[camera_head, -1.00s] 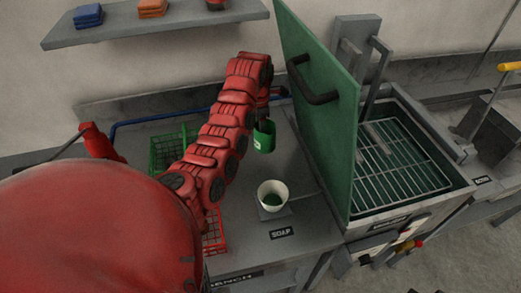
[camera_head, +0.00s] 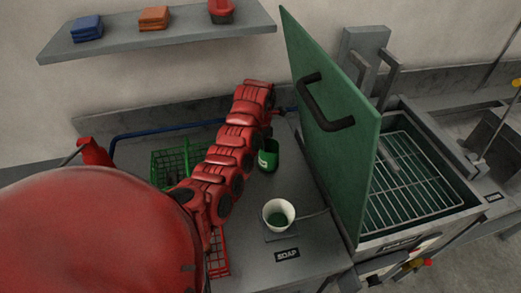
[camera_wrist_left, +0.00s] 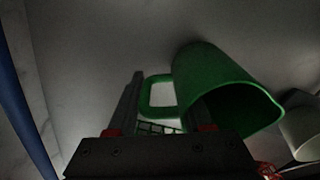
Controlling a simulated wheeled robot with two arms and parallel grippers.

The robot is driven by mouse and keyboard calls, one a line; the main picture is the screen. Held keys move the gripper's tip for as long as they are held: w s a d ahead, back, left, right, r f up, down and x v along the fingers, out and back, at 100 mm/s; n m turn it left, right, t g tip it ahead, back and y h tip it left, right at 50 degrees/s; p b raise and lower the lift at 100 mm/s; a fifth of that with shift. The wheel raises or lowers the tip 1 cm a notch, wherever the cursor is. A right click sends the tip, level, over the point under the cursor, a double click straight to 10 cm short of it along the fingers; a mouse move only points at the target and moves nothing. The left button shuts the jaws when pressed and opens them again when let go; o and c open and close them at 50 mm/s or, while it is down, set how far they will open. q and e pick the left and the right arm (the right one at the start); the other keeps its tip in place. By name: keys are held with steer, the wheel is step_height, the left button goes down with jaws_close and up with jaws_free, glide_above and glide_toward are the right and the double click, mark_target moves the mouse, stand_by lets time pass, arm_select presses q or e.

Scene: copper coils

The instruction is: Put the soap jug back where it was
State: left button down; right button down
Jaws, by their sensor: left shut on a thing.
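My left gripper (camera_wrist_left: 165,95) is shut on the jug. In the head view the arm mostly hides the gripper. The white cup (camera_head: 278,207) holds green liquid and stands on a small grey pad by the SOAP label (camera_head: 287,255). My right gripper is not in view.
A green wire basket (camera_head: 175,163) and a red one (camera_head: 218,258) stand left of the cup. A large green lid (camera_head: 338,150) stands raised to the right, beside a sink with a wire rack (camera_head: 415,180). A blue pipe (camera_head: 170,128) runs along the back.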

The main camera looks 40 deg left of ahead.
arm_select(q)
steer(key=shift+s+f, duration=0.1)
steer(key=shift+f, duration=0.3)
steer(key=shift+f, duration=0.2)
steer(key=shift+c, duration=1.5)
jaws_free()
steer(key=shift+r, duration=0.1)
